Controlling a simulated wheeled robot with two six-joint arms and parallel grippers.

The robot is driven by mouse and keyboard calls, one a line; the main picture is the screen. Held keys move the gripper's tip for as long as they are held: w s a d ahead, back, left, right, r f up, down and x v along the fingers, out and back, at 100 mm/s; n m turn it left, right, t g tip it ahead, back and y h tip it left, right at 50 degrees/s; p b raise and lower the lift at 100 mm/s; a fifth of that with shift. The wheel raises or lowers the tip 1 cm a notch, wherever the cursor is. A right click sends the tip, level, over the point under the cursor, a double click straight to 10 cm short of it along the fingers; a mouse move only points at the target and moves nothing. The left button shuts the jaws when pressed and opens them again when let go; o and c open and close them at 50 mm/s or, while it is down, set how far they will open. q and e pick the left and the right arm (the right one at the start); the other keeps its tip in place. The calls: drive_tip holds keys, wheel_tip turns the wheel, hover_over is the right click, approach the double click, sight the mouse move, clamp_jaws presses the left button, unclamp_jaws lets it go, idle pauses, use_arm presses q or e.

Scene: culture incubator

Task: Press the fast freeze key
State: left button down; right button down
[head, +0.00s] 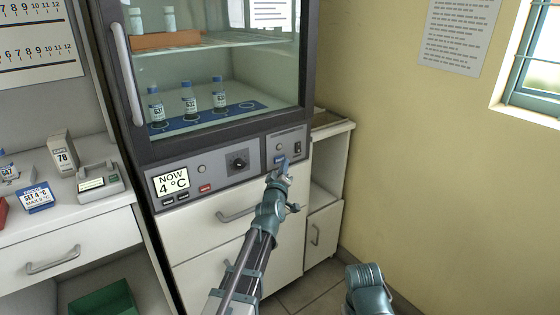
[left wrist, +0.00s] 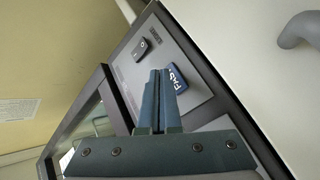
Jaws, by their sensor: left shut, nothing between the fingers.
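The fast freeze key is a blue key (left wrist: 175,79) with white "FAST" lettering on the incubator's grey control panel, seen in the left wrist view. In the head view only a bit of blue key (head: 279,159) shows, beside the fingertips at the panel's right section. My left gripper (head: 285,163) is shut and empty, reaching up to the panel. In the left wrist view its closed fingertips (left wrist: 157,76) are right beside the key and overlap its edge. I cannot tell whether they touch it.
A black rocker switch (left wrist: 141,50) is near the key. Glass-fronted shelves with bottles are above; a drawer handle (head: 237,215) is below.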

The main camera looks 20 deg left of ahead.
idle(0.4)
use_arm(q)
drive_tip(key=shift+w+a, duration=0.3)
drive_tip(key=shift+w+a, duration=0.2)
drive_tip(key=shift+a, duration=0.1)
idle(0.7)
drive_tip(key=shift+s+d, duration=0.5)
drive_tip(key=shift+d, duration=0.1)
drive_tip(key=shift+d, duration=0.1)
drive_tip(key=shift+s+d, duration=0.8)
drive_tip(key=shift+d, duration=0.15)
drive_tip(key=shift+s+d, duration=0.75)
drive_tip(key=shift+d, duration=0.2)
